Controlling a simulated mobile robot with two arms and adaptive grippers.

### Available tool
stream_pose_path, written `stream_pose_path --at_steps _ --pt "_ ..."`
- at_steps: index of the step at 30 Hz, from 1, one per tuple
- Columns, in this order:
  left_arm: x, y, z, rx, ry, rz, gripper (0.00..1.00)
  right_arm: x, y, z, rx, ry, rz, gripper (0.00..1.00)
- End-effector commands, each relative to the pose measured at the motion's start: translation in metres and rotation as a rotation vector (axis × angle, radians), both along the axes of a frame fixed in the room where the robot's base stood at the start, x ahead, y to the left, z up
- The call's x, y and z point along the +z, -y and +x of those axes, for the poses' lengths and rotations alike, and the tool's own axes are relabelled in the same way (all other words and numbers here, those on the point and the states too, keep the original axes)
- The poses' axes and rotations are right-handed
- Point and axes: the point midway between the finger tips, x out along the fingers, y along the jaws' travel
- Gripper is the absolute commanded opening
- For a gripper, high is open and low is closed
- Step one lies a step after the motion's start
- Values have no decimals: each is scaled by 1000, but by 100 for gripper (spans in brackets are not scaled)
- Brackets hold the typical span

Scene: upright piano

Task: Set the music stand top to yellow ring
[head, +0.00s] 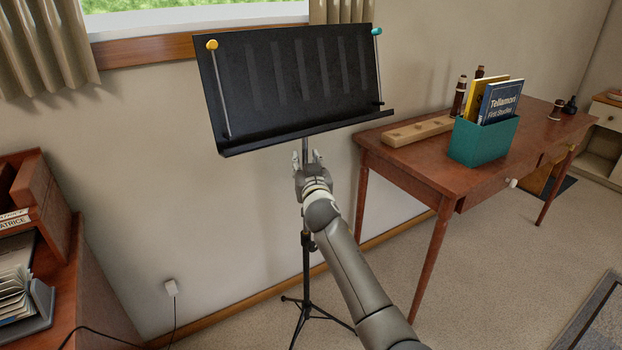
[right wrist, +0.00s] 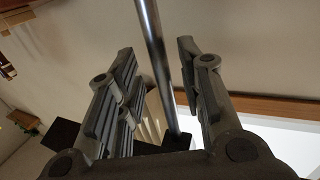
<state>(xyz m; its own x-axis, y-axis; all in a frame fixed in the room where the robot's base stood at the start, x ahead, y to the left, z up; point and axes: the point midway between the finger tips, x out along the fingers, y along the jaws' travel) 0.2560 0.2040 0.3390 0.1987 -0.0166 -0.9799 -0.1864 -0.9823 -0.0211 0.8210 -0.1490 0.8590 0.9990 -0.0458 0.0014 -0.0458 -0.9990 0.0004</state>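The music stand's black top (head: 290,85) is tilted back, with a ledge along its lower edge. A yellow knob (head: 212,45) sits at its upper left corner and a teal knob (head: 376,32) at its upper right. The metal shaft (head: 305,150) runs down from the top to a tripod base (head: 306,308). My right gripper (head: 307,158) is at the shaft just below the top. In the right wrist view the fingers are apart, with the bright shaft (right wrist: 158,60) between them and visible gaps. I cannot make out a yellow ring on the shaft. My left gripper is out of view.
A wooden desk (head: 480,200) stands right of the stand, carrying a teal box (head: 482,143) of books and a wooden block (head: 417,131). A brown cabinet (head: 85,290) with books is at lower left. The window wall (head: 140,130) is behind the stand.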

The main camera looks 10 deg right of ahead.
Motion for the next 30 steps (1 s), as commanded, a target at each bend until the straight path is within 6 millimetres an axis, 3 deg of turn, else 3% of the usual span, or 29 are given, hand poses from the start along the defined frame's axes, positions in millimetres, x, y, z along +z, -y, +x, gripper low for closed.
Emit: stream_pose_path --at_steps 18,30 --pt "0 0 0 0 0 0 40 0 -5 -86 4 2 0 35" --pt "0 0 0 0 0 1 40 1 -5 -98 3 2 0 35"
